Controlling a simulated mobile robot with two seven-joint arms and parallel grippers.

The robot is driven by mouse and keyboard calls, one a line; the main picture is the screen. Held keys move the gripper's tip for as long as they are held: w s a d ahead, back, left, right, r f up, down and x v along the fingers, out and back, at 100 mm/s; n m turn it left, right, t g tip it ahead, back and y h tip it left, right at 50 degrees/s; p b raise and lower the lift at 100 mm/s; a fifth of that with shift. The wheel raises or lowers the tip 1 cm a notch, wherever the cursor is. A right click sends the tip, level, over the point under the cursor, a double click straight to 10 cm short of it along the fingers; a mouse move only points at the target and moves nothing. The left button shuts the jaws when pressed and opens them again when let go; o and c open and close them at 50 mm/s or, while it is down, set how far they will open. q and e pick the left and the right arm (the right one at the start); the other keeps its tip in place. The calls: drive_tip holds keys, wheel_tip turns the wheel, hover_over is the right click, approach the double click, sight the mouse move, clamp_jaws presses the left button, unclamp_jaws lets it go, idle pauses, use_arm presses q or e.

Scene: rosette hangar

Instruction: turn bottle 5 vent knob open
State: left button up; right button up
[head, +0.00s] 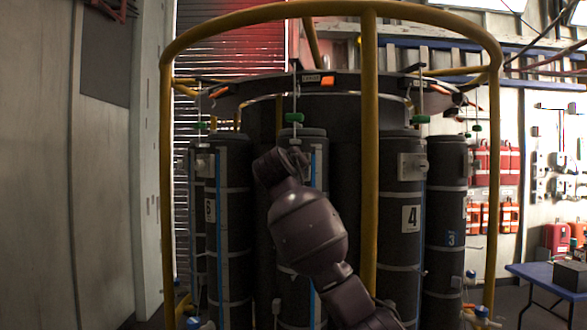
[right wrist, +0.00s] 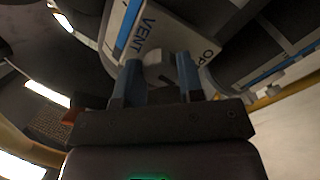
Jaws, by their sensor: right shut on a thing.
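Bottle 5 is the dark middle cylinder (head: 306,140) behind the yellow cage in the head view; my right arm covers much of its front, and its number is hidden. In the right wrist view a pale plate (right wrist: 180,36) reads VENT and, at its other end, OP, with the rest cut off. The grey vent knob (right wrist: 158,70) sits on this plate. My right gripper (right wrist: 158,76) has its two blue-grey fingers on either side of the knob, shut on it. The knob is also hidden behind my arm in the head view. My left gripper is not in view.
Bottle 4 (head: 397,270) stands to the right and a bottle labelled 3 (head: 446,200) beyond it. Another numbered bottle (head: 231,260) stands left. A yellow cage post (head: 370,190) rises close right of my arm. A blue table (head: 545,275) stands far right.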

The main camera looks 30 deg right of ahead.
drive_tip(key=o, duration=0.9)
drive_tip(key=b+v, duration=0.3)
drive_tip(key=v, duration=0.8)
drive_tip(key=shift+w, duration=0.1)
